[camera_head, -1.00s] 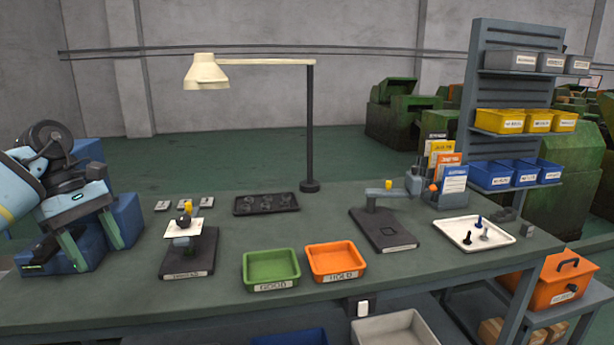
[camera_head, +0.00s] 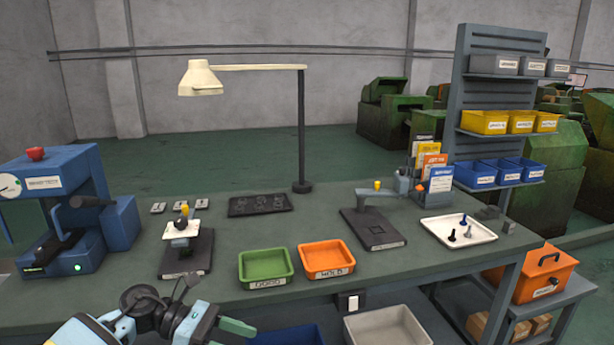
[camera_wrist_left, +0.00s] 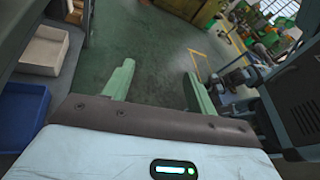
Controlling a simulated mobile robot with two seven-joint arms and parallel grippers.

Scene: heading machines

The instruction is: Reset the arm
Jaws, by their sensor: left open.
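My left arm (camera_head: 125,318) comes in at the bottom left, in front of the workbench (camera_head: 340,278). Its gripper (camera_head: 232,333) is at the bottom edge of the head view, partly cut off, below the green GOOD tray (camera_head: 268,281). In the left wrist view the two green fingers of the gripper (camera_wrist_left: 160,72) are spread wide apart, with only floor between them. The gripper is open and empty. My right gripper is in neither view.
A blue machine (camera_head: 62,178) stands at the bench's left end. A dark stand (camera_head: 186,255), the orange HOLD tray (camera_head: 325,272) and a white tray (camera_head: 485,236) are on the bench. A blue bin (camera_wrist_left: 22,112) and a pale bin (camera_wrist_left: 45,50) show at the wrist view's left.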

